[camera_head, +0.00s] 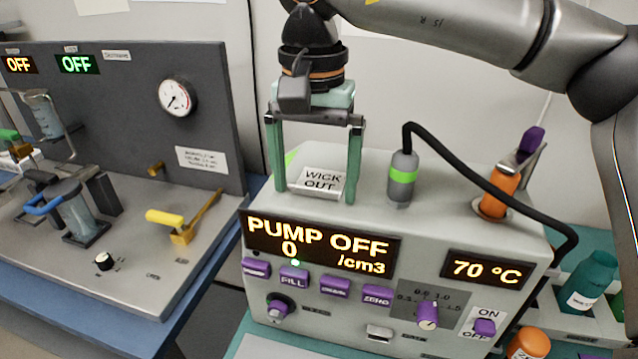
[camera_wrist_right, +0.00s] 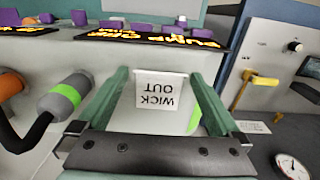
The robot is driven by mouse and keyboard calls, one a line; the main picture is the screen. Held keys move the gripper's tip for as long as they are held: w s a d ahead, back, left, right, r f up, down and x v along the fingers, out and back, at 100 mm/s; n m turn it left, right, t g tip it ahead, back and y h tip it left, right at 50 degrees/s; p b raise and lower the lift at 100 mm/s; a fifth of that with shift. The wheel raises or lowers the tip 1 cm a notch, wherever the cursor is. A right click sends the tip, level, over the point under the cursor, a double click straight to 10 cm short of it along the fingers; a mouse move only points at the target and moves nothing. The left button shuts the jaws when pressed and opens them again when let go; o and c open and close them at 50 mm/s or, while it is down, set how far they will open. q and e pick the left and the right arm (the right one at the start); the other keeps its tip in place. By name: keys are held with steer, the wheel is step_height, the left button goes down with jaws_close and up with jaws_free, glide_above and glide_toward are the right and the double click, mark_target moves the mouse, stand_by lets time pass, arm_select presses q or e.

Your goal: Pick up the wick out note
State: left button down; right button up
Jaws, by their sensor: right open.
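The wick out note (camera_head: 320,181) is a small white folded card with black letters on top of the grey particle classifier (camera_head: 450,215). My right gripper (camera_head: 314,196) comes down from above with its two green fingers open. One finger is on each side of the note, with gaps between fingers and card. In the right wrist view the note (camera_wrist_right: 161,92) lies between the open fingers (camera_wrist_right: 160,85), upside down in the picture. I cannot tell whether the fingertips touch the classifier's top. My left gripper is not in view.
A grey cylinder with a green band (camera_head: 402,178) and black cable stands right of the note. An orange and purple part (camera_head: 499,190) is further right. A dark panel with a gauge (camera_head: 177,97) and yellow-handled lever (camera_head: 182,222) is on the left. Bottles stand at the right.

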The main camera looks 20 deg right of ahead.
steer(key=c, duration=1.2)
steer(key=shift+o, duration=0.2)
